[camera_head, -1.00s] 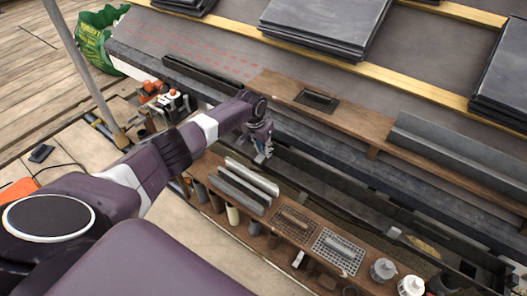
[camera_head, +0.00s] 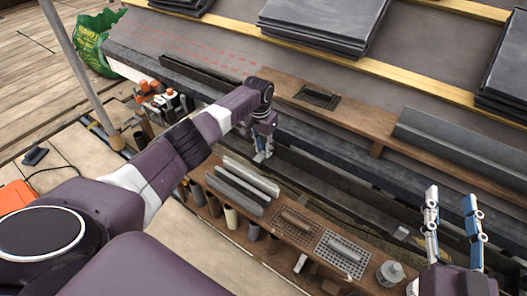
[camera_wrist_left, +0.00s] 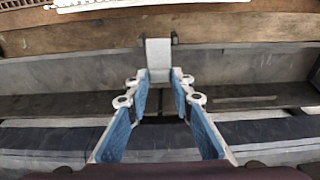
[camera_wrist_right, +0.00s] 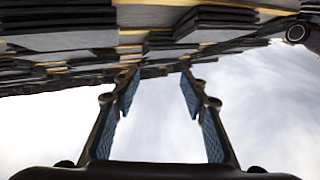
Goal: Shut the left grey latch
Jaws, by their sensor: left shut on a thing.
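The grey latch (camera_wrist_left: 158,52) shows in the left wrist view as a pale upright tab on a hinge at the wall of the dark gutter (camera_wrist_left: 60,68). My left gripper (camera_wrist_left: 159,82) has its blue-padded fingers on both sides of the tab's lower end, closed on it. In the head view my left gripper (camera_head: 262,157) reaches down at the gutter behind the wooden tool shelf, and it hides most of the latch. My right gripper (camera_head: 450,196) is open and empty at the lower right; its fingers (camera_wrist_right: 160,75) stand apart in the right wrist view.
The wooden shelf (camera_head: 222,186) in front holds grey strips, gridded floats (camera_head: 342,253) and a white-grey bottle (camera_head: 389,272). A brown plank (camera_head: 355,115) runs behind the gutter. Slate stacks (camera_head: 318,28) lie on the roof. A green bag (camera_head: 92,42) stands at the far left.

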